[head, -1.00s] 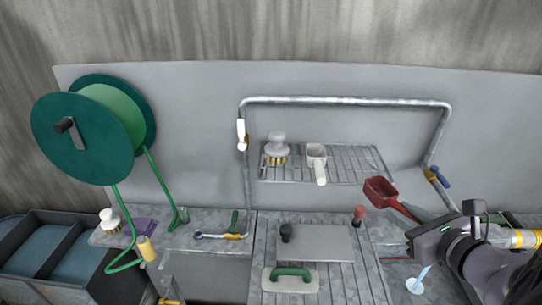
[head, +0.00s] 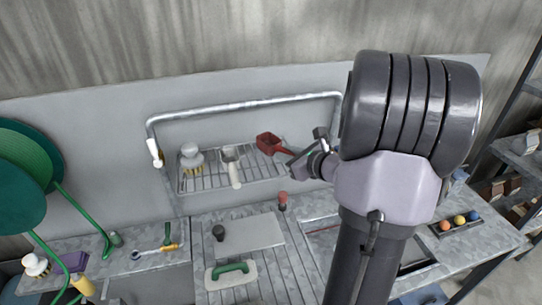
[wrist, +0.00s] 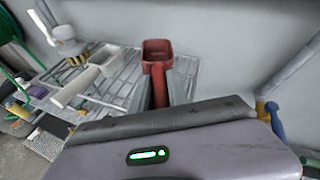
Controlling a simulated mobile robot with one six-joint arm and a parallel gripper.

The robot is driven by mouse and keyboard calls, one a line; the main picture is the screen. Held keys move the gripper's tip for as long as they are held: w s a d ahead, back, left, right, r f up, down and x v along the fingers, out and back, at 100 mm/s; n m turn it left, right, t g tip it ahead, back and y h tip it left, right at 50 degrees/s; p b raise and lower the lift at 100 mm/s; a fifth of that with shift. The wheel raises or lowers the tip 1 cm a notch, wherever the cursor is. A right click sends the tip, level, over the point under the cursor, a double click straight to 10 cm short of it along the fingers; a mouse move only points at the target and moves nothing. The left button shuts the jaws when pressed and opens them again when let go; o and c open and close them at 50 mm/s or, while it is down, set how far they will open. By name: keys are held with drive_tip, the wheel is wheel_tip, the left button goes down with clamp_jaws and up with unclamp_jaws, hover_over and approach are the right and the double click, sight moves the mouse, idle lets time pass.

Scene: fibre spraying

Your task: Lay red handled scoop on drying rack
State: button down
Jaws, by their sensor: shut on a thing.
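The red handled scoop (head: 268,144) is at the right part of the wire drying rack (head: 206,183) in the head view. In the wrist view the scoop (wrist: 157,52) points away from me, its handle between my fingers. My gripper (head: 296,160) is shut on the handle; it also shows in the wrist view (wrist: 158,92). The scoop appears over the rack's right end; whether it touches the wires I cannot tell. A white scoop (head: 231,162) and a round brush (head: 190,157) lie on the rack to its left.
A metal pipe rail (head: 240,107) runs above the rack. Below are a grey board (head: 248,234), a float with a green handle (head: 231,271) and a red-topped item (head: 283,199). A blue-handled valve (wrist: 273,116) is right of the rack in the wrist view.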

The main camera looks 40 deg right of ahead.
sight(285, 171)
wheel_tip(285, 171, down, 3)
drive_tip(key=shift+a+b, duration=0.1)
drive_tip(key=shift+b, duration=0.3)
drive_tip(key=shift+f, duration=0.15)
drive_tip(key=c, duration=1.3)
unclamp_jaws()
